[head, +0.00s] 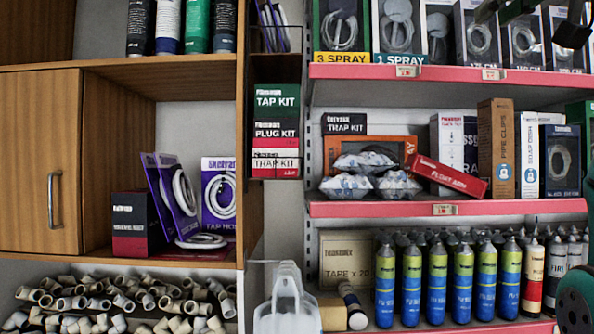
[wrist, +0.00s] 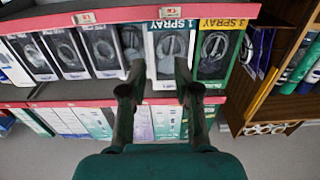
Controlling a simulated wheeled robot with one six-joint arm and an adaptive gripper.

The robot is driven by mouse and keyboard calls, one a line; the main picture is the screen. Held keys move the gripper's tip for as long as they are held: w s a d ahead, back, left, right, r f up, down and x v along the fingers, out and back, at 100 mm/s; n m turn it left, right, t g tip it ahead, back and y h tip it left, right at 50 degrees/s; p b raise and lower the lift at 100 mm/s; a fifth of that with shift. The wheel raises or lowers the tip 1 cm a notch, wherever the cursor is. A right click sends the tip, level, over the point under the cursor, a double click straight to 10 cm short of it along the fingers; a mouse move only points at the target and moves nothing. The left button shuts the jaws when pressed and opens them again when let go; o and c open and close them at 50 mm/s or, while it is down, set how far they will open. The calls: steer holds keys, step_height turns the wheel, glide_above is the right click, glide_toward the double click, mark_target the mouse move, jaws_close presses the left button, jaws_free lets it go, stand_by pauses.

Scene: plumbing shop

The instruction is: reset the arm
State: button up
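My gripper (wrist: 158,72) shows in the wrist view with its two dark fingers spread well apart. Nothing is held between them. The fingers point at the upper shelf of boxed shower goods, which appears upside down in that view. A 1 Spray box (wrist: 172,45) is behind the finger gap and the right finger. In the head view only dark parts of my arm or gripper show at the upper right edge, in front of the boxes, and a green part of mine at the lower right edge.
Red-edged shelves (head: 430,72) hold boxed hoses, including a 3 Spray box (head: 342,28). Below are a red Float Arm box (head: 447,176), bagged parts (head: 366,172) and several sealant tubes (head: 437,285). A wooden cabinet (head: 42,160) and pipe fittings (head: 110,305) are at left.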

steer(key=w+d+f, duration=0.1)
steer(key=w+f, duration=0.5)
steer(key=f, duration=0.4)
steer(key=w+f+m, duration=0.1)
steer(key=w+f, duration=0.5)
steer(key=f, duration=0.5)
steer(key=w+d+f, duration=0.1)
steer(key=w+f, duration=0.5)
steer(key=f, duration=0.4)
steer(key=s+a+f+m+g, duration=0.1)
steer(key=s+a+f, duration=0.1)
steer(key=f, duration=1.6)
steer(key=s+a+f+m, duration=0.1)
steer(key=s+a+f, duration=0.1)
steer(key=f, duration=1.7)
steer(key=s+a+f+g, duration=0.1)
steer(key=s+a+f, duration=0.2)
steer(key=s+f, duration=0.95)
steer(key=s+a+f, duration=0.4)
steer(key=s+f, duration=0.7)
steer(key=s, duration=0.3)
steer(key=s+a+r+n, duration=0.1)
steer(key=s, duration=1.3)
steer(key=s+a+r+n+g, duration=0.1)
steer(key=s+r+n, duration=0.1)
steer(key=s, duration=1.3)
steer(key=shift+s+a, duration=0.3)
steer(key=shift+a, duration=0.05)
